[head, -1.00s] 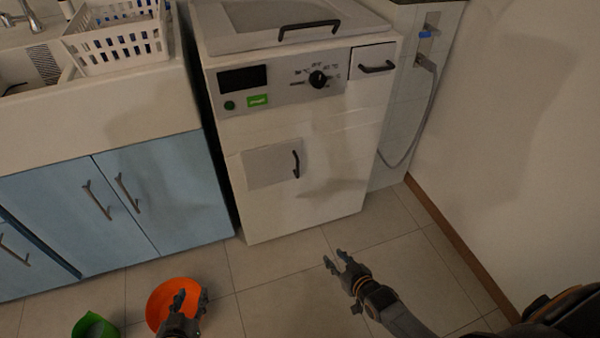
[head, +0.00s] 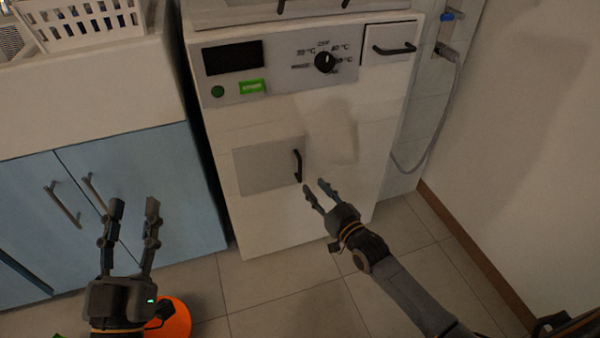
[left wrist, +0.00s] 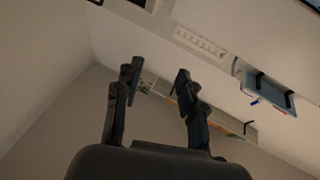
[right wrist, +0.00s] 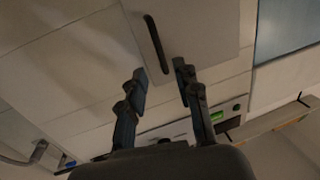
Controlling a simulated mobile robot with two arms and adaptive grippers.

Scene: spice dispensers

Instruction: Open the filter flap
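The filter flap (head: 265,167) is a light grey square panel low on the white washing machine's front. It lies flat against the machine and looks closed. Its dark vertical handle (head: 298,165) is at the right edge. My right gripper (head: 315,188) is open and empty, just below and right of the handle. In the right wrist view the handle (right wrist: 156,44) shows ahead of the open fingers (right wrist: 160,82), apart from them. My left gripper (head: 134,204) is open and empty in front of the blue cabinet, with fingers pointing up. It also shows open in the left wrist view (left wrist: 156,75).
The white machine (head: 300,225) has a dial (head: 325,62) and a drawer with a handle (head: 394,48) at its top. A blue cabinet (head: 170,190) stands to the left. An orange bowl (head: 176,320) is on the floor. A hose (head: 440,125) hangs at the right.

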